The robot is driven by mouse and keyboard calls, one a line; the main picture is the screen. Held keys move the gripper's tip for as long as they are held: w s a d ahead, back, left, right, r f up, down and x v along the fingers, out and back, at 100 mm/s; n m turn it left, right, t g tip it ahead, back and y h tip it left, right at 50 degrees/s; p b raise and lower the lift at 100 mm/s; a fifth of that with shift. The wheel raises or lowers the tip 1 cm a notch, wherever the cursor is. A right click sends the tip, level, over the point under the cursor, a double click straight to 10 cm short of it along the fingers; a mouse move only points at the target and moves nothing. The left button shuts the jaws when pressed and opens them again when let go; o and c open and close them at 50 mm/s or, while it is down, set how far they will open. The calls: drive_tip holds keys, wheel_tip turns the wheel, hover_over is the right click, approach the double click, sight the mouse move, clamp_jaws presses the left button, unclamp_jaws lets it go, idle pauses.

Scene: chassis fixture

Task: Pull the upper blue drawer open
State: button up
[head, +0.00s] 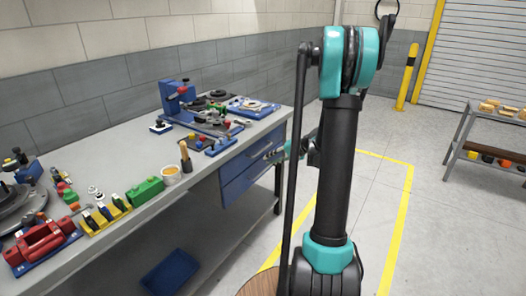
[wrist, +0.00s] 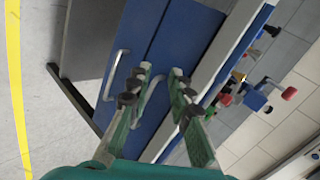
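The upper blue drawer (head: 240,161) is in the cabinet under the bench top in the head view and looks shut. Its face (wrist: 187,35) fills the middle of the wrist view, which is turned on its side. Its bright bar handle (wrist: 151,98) is partly hidden behind the left finger. My gripper (wrist: 163,78) is open, with its two green fingers apart in front of the drawer face. The handle lies close to the left finger; I cannot tell whether they touch. In the head view, my arm partly hides the gripper beside the drawers.
The lower blue drawer (wrist: 133,50), with its own handle (wrist: 115,74), is beside the upper one in the wrist view. The grey bench (head: 120,228) carries several tools and fixtures. A shelf rack (head: 452,150) stands at right. The floor in front of the drawers is clear.

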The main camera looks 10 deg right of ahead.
drive_tip(key=w+d+f+m+t+y, duration=0.2)
drive_tip(key=w+d, duration=0.5)
drive_tip(key=t+y, duration=0.1)
drive_tip(key=t, duration=0.1)
approach(263, 149)
drive_tip(key=shift+m, duration=0.4)
drive_tip(key=x, duration=1)
drive_tip(key=shift+w+d+f, duration=0.1)
drive_tip(key=shift+w+f, duration=0.2)
drive_tip(key=shift+w, duration=0.05)
drive_tip(key=shift+c, duration=0.2)
clamp_jaws()
